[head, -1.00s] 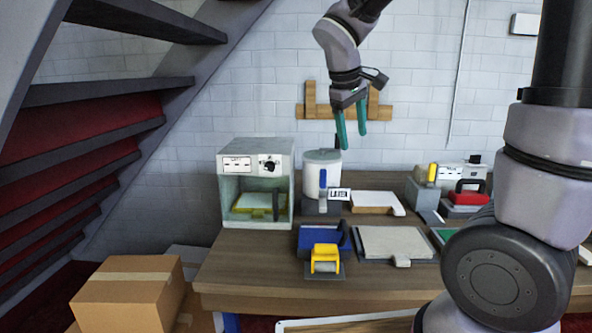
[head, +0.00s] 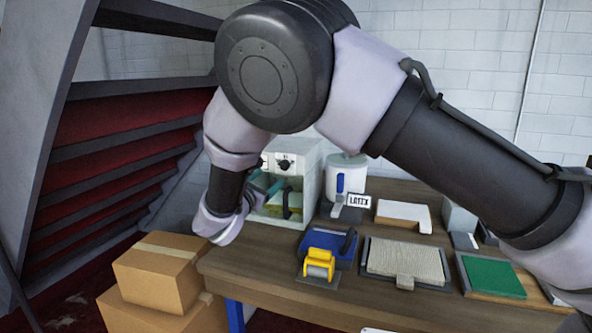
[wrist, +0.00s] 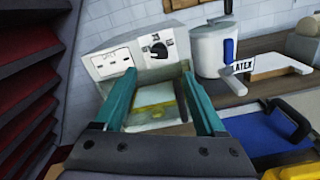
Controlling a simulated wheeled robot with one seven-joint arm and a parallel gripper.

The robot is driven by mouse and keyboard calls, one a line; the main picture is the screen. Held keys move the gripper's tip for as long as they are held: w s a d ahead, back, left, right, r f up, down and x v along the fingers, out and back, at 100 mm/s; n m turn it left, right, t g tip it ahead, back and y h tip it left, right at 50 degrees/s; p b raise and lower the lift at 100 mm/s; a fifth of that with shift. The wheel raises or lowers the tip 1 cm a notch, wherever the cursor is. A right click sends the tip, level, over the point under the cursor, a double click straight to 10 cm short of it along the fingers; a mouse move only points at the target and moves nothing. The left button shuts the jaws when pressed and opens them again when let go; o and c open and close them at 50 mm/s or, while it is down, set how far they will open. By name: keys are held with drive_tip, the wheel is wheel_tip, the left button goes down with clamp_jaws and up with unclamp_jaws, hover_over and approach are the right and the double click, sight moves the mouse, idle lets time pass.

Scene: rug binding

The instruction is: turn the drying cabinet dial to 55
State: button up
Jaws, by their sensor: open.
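The drying cabinet is a pale box at the left end of the bench, partly hidden by my arm in the head view (head: 308,165). Its black dial (head: 285,164) is on the upper front panel. In the wrist view the dial (wrist: 158,48) shows right of a white label plate, with small markings around it that are too small to read. My gripper (wrist: 150,100) is open and empty, its teal fingers in front of the cabinet and below the dial, apart from it. In the head view the teal fingers (head: 268,188) are mostly hidden behind my wrist.
A white pot (head: 345,173) with a LATEX sign (head: 359,201) stands right of the cabinet. A blue tray with a yellow-handled tool (head: 319,264) lies in front. A textured mat (head: 405,260) and a green board (head: 492,275) lie further right. Cardboard boxes (head: 160,270) stand left of the bench.

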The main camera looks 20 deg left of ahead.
sight(281, 168)
drive_tip(key=w, duration=1)
drive_tip(key=shift+w+d, duration=0.3)
drive_tip(key=shift+d, duration=0.05)
drive_tip(key=shift+c, duration=0.3)
clamp_jaws()
